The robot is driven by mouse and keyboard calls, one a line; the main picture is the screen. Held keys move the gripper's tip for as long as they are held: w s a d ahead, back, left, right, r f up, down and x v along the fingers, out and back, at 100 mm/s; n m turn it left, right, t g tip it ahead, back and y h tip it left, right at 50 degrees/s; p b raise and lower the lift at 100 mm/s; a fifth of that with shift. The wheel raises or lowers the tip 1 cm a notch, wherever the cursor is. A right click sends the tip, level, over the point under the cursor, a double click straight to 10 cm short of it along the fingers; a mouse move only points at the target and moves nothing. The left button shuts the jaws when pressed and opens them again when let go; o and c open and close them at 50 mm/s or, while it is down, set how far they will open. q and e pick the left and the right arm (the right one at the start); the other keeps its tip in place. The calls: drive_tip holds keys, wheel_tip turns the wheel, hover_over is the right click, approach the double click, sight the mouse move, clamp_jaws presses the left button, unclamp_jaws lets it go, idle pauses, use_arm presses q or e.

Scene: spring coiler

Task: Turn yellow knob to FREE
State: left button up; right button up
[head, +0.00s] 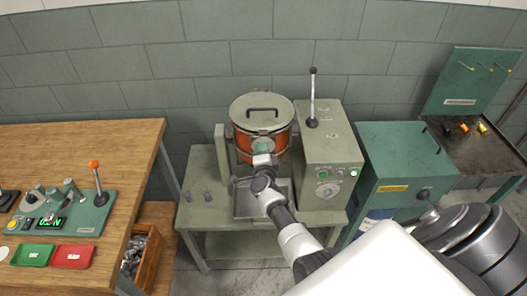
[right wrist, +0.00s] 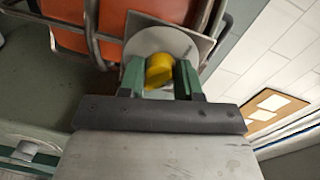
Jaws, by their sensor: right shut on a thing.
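The yellow knob (right wrist: 158,68) shows in the right wrist view, in front of a round grey disc (right wrist: 181,45) on a plate. My right gripper (right wrist: 160,84) has one green finger on each side of the knob and is shut on it. In the head view my right gripper (head: 264,146) reaches the front of the orange drum (head: 243,141), and the knob is hidden there. I cannot read a FREE mark or tell which way the knob points. My left gripper is not in view.
The drum has a grey lid (head: 262,112) and stands on a green-grey bench (head: 215,222). A machine box (head: 326,150) with a tall lever stands to its right, and a green cabinet (head: 400,150) farther right. A wooden table (head: 110,155) with a control panel is at left.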

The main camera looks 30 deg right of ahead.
idle(0.3)
drive_tip(key=o, duration=0.9)
drive_tip(key=shift+s+a, duration=0.1)
drive_tip(key=shift+s, duration=0.05)
drive_tip(key=p+v, duration=0.4)
drive_tip(key=v, duration=0.6)
drive_tip(key=shift+s+a+p, duration=0.15)
drive_tip(key=shift+s+p, duration=0.1)
drive_tip(key=shift+p, duration=0.05)
